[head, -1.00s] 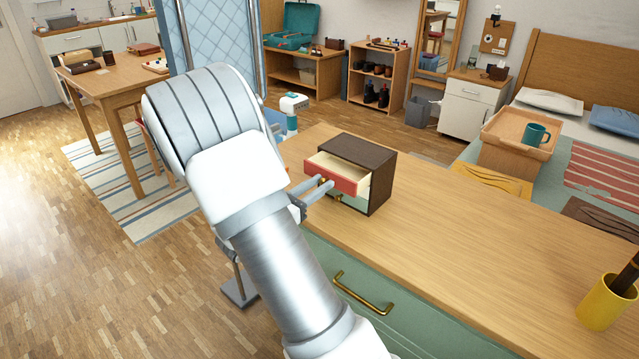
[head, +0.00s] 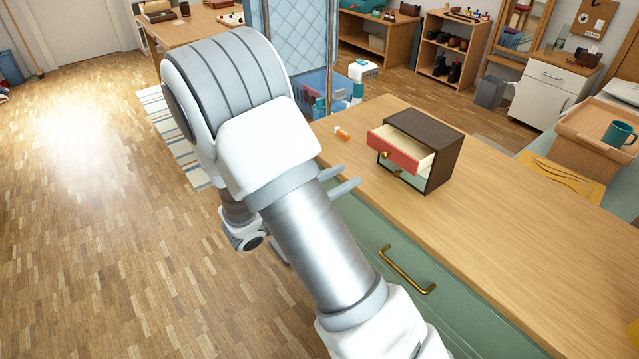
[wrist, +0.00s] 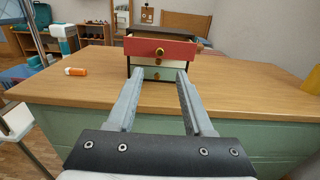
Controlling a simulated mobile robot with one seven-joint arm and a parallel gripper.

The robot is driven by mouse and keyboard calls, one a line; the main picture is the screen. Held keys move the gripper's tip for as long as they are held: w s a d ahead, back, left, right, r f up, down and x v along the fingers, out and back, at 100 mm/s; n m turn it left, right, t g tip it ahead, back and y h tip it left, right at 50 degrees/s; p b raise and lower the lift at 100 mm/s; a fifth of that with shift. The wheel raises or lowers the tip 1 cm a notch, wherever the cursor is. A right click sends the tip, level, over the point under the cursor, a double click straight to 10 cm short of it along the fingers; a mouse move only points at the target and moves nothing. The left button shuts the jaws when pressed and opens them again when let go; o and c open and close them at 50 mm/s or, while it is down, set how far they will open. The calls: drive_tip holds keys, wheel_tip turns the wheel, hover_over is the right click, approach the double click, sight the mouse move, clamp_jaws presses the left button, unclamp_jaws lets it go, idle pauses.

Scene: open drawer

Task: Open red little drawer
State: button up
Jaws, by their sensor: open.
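The small dark brown chest (head: 440,140) stands on the wooden counter. Its upper red drawer (head: 394,148) is pulled out, and its cream inside shows. The red drawer front (wrist: 160,49) with a gold knob also shows in the wrist view. A pale green drawer (wrist: 158,74) below it looks shut. My gripper (head: 345,182) is open and empty, at the counter's edge, apart from the drawer. In the wrist view my gripper's two fingers (wrist: 155,78) point toward the chest with a gap between them.
An orange-and-white small bottle (head: 342,133) lies on the counter left of the chest. The green cabinet (head: 365,235) under the counter has a brass handle (head: 407,269). The counter right of the chest is clear. A teal mug (head: 619,133) sits on a tray at right.

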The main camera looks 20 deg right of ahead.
drive_tip(key=v, duration=0.6)
drive_tip(key=shift+p, duration=0.4)
drive_tip(key=shift+a, duration=0.1)
drive_tip(key=s+d+r+m+g+y, duration=0.1)
drive_tip(key=s+r+m+g+y, duration=0.1)
drive_tip(key=s+r+m+y, duration=0.45)
drive_tip(key=s+r+m+g+y, duration=0.3)
drive_tip(key=s+m+y, duration=0.5)
drive_tip(key=s+m, duration=0.35)
drive_tip(key=a+r+m+t+y+p, duration=0.2)
drive_tip(key=a+r+m+t+p, duration=0.1)
drive_tip(key=r+p, duration=1.4)
wheel_tip(320, 180, up, 5)
drive_tip(key=shift+s+f+m+t+p, duration=0.1)
drive_tip(key=shift+s+m+t+p, duration=0.25)
drive_tip(key=shift+m+t, duration=0.25)
drive_tip(key=shift+y, duration=0.25)
